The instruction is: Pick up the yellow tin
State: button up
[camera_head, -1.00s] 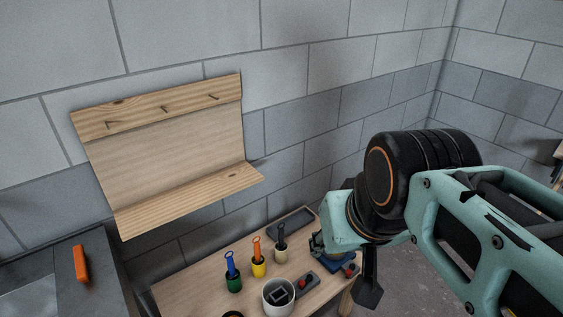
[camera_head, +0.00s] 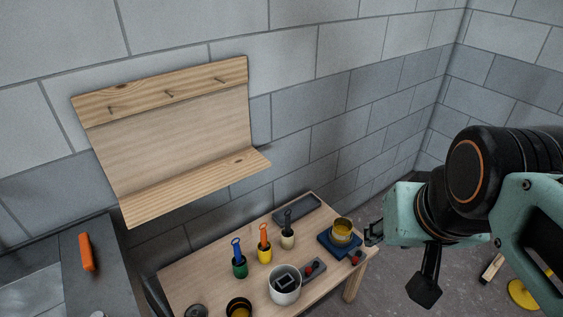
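A yellow tin (camera_head: 342,229) sits on a dark blue square base (camera_head: 333,246) near the right end of the wooden table. Another round tin (camera_head: 239,309), dark outside with yellow inside, stands at the table's front, cut by the picture edge. A small yellow cup (camera_head: 264,255) holds an orange-handled tool. My gripper (camera_head: 372,234) is just right of the yellow tin on the blue base, seemingly apart from it. Its fingers are small and seen from the side, so their opening does not show.
A green cup (camera_head: 240,268), a cream cup (camera_head: 287,240), a white pot (camera_head: 285,287) and a grey tray (camera_head: 297,208) share the table (camera_head: 205,273). A wooden hook board (camera_head: 175,135) is on the wall. An orange object (camera_head: 86,252) lies on the left grey surface.

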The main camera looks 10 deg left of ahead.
aim_at(342, 226)
jog(key=u, duration=1.3)
jog(key=z, duration=1.4)
jog(key=i+l+u, duration=0.1)
jog(key=u, duration=1)
jog(key=i+l+u, duration=0.1)
jog(key=l+u, duration=0.2)
jog(key=i+l+u, duration=0.1)
jog(key=l+u, duration=0.45)
jog(key=l, duration=0.65)
jog(key=i, duration=0.05)
